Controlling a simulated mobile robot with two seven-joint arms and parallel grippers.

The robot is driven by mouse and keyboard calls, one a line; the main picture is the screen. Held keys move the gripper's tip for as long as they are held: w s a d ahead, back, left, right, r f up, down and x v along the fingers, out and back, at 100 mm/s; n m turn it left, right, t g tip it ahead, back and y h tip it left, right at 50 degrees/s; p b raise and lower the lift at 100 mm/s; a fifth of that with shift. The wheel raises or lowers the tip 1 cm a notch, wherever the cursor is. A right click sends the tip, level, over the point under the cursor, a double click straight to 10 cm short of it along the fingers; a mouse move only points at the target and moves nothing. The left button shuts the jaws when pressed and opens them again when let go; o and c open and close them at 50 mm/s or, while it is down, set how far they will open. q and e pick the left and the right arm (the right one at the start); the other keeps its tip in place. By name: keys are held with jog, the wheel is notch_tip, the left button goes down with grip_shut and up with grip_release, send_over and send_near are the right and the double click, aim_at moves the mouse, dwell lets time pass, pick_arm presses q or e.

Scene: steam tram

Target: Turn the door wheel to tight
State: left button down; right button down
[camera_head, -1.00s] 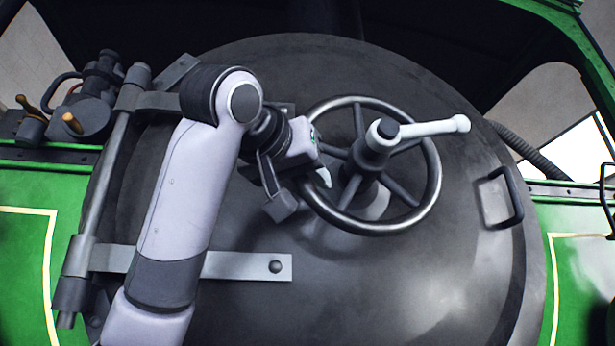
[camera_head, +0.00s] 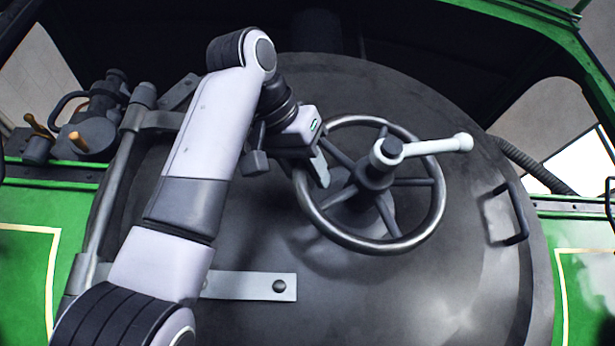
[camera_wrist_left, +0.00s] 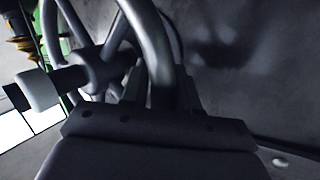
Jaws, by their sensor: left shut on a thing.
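The door wheel (camera_head: 432,222) is a dark metal ring with several spokes, mounted at the middle of the round black boiler door (camera_head: 420,300). A pale lever handle (camera_head: 435,146) stands in front of the wheel on its hub and points right. My left gripper (camera_head: 312,168) is shut on the wheel's rim at its left side; the fingertips are partly hidden. In the left wrist view the rim of the wheel (camera_wrist_left: 148,35) runs down between the fingers of my left gripper (camera_wrist_left: 160,92). My right gripper is not in view.
A grab handle (camera_head: 518,212) sticks out at the door's right. A hinge strap (camera_head: 240,286) crosses the lower left, and a hinge rod and valve fittings (camera_head: 90,130) stand at the left. Green bodywork (camera_head: 585,235) flanks the door.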

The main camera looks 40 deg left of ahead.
pick_arm(q)
jog(key=shift+r, duration=0.25)
dwell(0.3)
jog(key=c, duration=0.9)
grip_release()
jog(key=shift+c, duration=0.2)
jog(key=shift+s+d, duration=0.1)
jog(key=v, duration=0.7)
